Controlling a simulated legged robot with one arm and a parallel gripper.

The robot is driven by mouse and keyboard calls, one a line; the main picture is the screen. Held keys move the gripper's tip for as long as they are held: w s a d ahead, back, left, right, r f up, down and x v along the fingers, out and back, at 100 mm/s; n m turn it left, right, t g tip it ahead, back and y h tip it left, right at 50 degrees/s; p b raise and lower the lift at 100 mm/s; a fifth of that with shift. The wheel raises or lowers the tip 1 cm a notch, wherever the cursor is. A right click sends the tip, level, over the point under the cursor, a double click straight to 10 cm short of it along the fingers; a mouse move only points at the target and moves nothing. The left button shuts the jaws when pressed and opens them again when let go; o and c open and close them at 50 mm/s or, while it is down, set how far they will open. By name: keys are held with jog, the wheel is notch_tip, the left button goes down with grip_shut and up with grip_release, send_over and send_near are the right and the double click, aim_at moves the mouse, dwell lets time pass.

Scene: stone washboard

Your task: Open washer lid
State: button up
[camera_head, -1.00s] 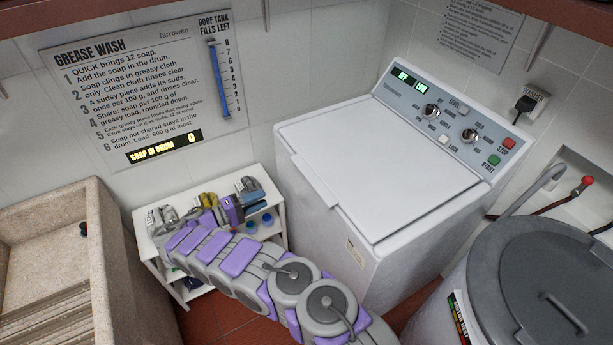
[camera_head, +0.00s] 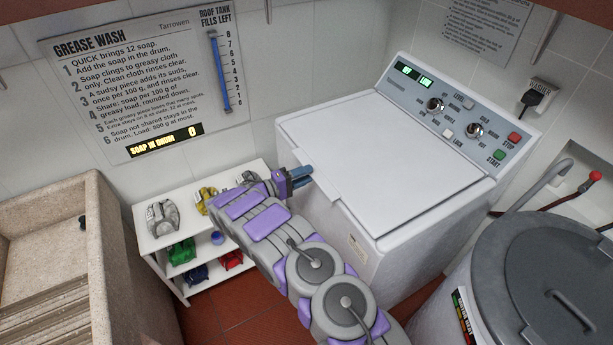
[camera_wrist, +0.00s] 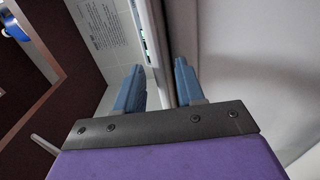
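The white washer (camera_head: 345,225) stands at the back right, with its flat lid (camera_head: 395,160) shut. A raised lip (camera_head: 325,185) sticks out along the lid's left edge. I cannot tell whether either finger touches the lip.
A white shelf (camera_head: 150,240) with several coloured cloths is left of the washer. A stone washboard sink (camera_head: 100,230) is at far left. A grey lidded drum (camera_head: 540,265) stands close at right. The control panel (camera_head: 460,118) rises behind the lid.

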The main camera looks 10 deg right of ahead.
jog(key=shift+w+d, duration=0.2)
jog(key=shift+d, duration=0.3)
grip_shut()
jog(key=shift+f, duration=0.1)
dwell(0.3)
